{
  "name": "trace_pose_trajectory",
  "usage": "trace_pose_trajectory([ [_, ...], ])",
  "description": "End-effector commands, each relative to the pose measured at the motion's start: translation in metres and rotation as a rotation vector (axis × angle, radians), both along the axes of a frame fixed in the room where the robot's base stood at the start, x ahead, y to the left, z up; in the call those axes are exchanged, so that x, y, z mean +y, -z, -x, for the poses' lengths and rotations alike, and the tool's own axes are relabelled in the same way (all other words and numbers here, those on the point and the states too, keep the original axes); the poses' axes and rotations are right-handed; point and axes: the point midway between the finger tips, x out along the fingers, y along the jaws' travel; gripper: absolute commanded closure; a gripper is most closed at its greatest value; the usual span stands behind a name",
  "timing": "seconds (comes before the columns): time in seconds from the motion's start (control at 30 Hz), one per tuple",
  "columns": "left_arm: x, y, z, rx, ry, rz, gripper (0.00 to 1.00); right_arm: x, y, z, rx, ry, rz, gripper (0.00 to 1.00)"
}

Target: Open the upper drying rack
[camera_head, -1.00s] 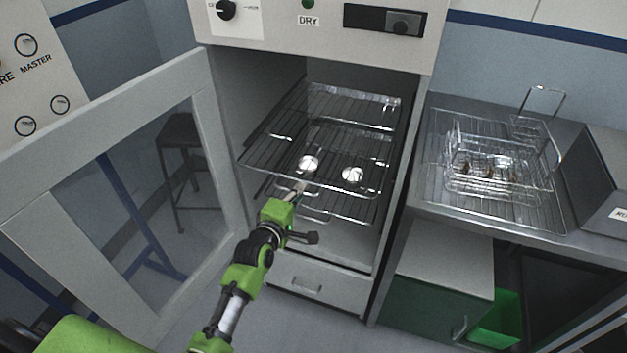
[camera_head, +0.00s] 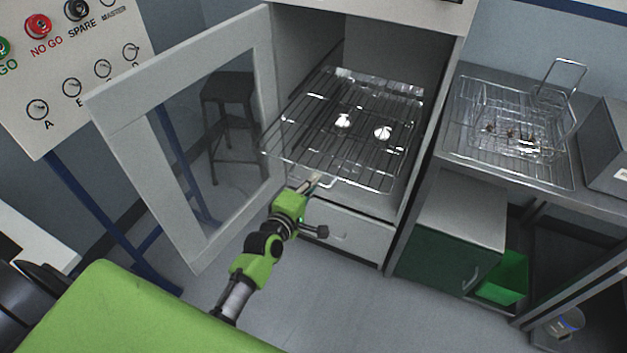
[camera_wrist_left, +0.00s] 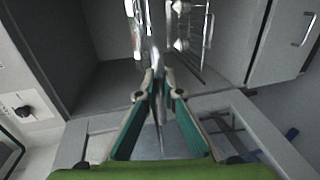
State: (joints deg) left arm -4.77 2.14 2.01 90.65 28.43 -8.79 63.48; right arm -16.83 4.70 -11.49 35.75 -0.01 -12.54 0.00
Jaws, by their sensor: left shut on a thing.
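The upper drying rack (camera_head: 330,155) is a silver wire shelf sticking out of the open drying cabinet (camera_head: 434,110). It looks level and covers most of what lies below it. My left gripper (camera_head: 316,180) is at the rack's front edge, shut on its wire handle (camera_head: 328,184). In the left wrist view, my left gripper's fingers (camera_wrist_left: 160,88) meet around a thin bright rod, with rack wires (camera_wrist_left: 203,45) beyond. Two shiny round parts (camera_head: 343,120) (camera_head: 382,132) show among the wires; which level they rest on is unclear. My right gripper is not in view.
The cabinet door (camera_head: 186,83) stands swung open at the left. A drawer (camera_head: 345,232) sits below the racks. A wire basket (camera_head: 518,128) stands on the bench at right, above a green bin (camera_head: 503,280). The floor in front (camera_head: 340,290) is clear.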

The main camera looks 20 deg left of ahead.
Motion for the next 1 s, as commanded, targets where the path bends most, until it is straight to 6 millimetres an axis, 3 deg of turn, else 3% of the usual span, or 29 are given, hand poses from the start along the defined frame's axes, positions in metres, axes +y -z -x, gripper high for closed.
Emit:
trace_pose_trajectory([
  [0.27, 0.000, 0.000, 0.000, 0.001, 0.000, 0.000, 1.00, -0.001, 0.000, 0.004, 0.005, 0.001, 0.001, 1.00],
  [0.3, 0.000, 0.000, 0.000, 0.001, 0.000, 0.000, 0.83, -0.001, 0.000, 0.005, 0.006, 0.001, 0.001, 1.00],
  [0.33, 0.000, 0.000, 0.000, 0.001, 0.000, 0.000, 0.76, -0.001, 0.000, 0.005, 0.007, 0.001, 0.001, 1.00],
  [0.73, 0.000, 0.000, 0.003, 0.000, 0.000, 0.000, 0.76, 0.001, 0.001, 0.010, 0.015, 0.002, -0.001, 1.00],
  [0.87, 0.000, -0.002, 0.018, 0.001, 0.000, 0.000, 0.76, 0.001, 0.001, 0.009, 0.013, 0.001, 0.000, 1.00],
  [1.0, 0.002, -0.008, 0.046, 0.002, -0.001, -0.001, 0.76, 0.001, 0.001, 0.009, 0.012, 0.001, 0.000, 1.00],
])
